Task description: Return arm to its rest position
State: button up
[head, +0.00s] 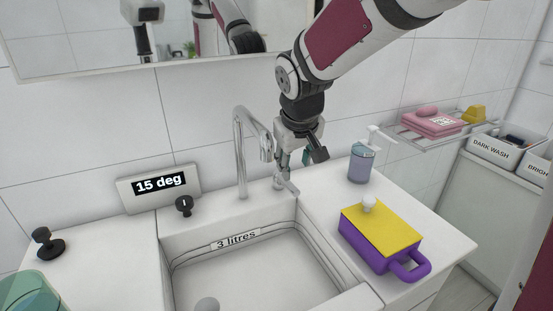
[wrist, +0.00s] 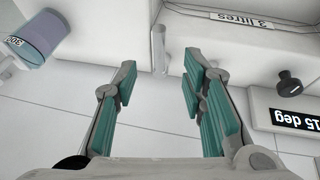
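My arm (head: 340,38) reaches in from the upper right of the head view, over the back of the sink. My gripper (head: 293,160) points down just right of the curved tap spout (head: 240,150), close above a small metal tap fitting (head: 287,185). In the wrist view my gripper (wrist: 160,72) has its two teal-padded fingers apart with nothing held between them. A grey metal cylinder (wrist: 158,50) shows beyond the gap between the fingertips. I cannot tell whether a finger touches the tap.
The sink (head: 250,270) lies below. A "15 deg" display (head: 159,187) and black knob (head: 183,206) stand left. A soap dispenser (head: 362,162) and purple box with yellow top (head: 380,238) stand right. A mirror (head: 90,45) and wall shelf (head: 425,140) are behind.

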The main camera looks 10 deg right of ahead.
jog(key=s+r+m+p, duration=0.1)
jog(key=s+r+p, duration=0.2)
jog(key=s, duration=0.7)
jog(key=s+d+r+m+p, duration=0.1)
jog(key=s+r+p, duration=0.2)
jog(key=s, duration=0.8)
jog(key=s+d+r+y+p, duration=0.1)
jog(key=s+r+p, duration=0.2)
jog(key=s+r, duration=0.3)
jog(key=s, duration=0.5)
jog(key=shift+s+d+r+m+g, duration=0.15)
jog(key=shift+r+m+g, duration=0.15)
jog(key=shift+m, duration=0.1)
